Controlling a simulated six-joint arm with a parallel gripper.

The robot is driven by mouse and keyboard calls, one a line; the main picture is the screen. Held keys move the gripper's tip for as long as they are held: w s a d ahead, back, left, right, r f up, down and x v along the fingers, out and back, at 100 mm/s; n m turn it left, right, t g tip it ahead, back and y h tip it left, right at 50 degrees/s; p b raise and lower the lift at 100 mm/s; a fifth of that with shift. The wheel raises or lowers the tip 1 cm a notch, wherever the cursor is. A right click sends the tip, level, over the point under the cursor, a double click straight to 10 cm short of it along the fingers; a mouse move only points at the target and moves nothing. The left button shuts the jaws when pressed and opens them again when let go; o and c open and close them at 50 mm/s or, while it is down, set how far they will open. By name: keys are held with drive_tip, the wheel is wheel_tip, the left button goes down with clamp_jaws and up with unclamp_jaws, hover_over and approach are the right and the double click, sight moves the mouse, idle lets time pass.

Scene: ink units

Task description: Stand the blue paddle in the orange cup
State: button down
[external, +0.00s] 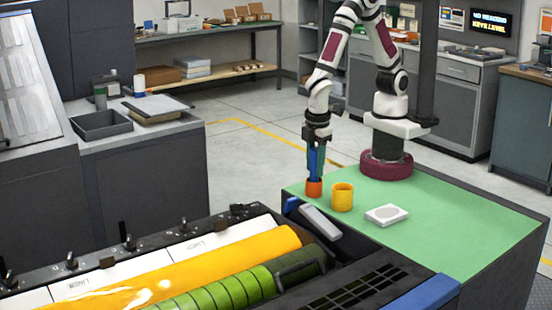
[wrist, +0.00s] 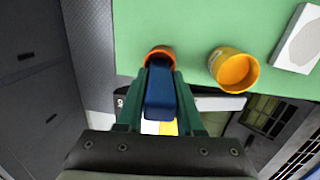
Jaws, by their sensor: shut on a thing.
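The blue paddle (external: 312,162) is upright between the fingers of my gripper (external: 318,150), which is shut on it. In the wrist view the paddle (wrist: 160,98) lies between the two green fingers (wrist: 160,85). The orange cup (external: 314,188) stands at the left corner of the green table top, directly below the paddle. The paddle's lower end meets the cup's rim in the external view; I cannot tell how far inside it is. In the wrist view the orange cup (wrist: 161,54) shows just past the fingertips, partly hidden by the paddle.
A yellow cup (external: 342,197) stands close to the right of the orange cup. A white block with a round top mark (external: 387,214) lies farther right on the green table (external: 455,210). The ink machine with yellow and green rollers (external: 230,265) borders the table's front edge.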

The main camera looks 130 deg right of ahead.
drive_tip(key=shift+f, duration=0.1)
drive_tip(key=shift+c, duration=2.3)
unclamp_jaws()
wheel_tip(320, 180, up, 16)
drive_tip(key=w+a, duration=0.1)
drive_tip(key=shift+a+f, duration=0.15)
drive_tip(key=shift+a, duration=0.2)
drive_tip(key=s+a+m+y, duration=0.1)
drive_tip(key=s+m+y, duration=0.2)
drive_tip(key=s, duration=1.5)
drive_tip(key=m, duration=0.2)
drive_tip(key=shift+a+f+m, duration=0.25)
drive_tip(key=shift+a+m, duration=0.05)
drive_tip(key=shift+a, duration=0.1)
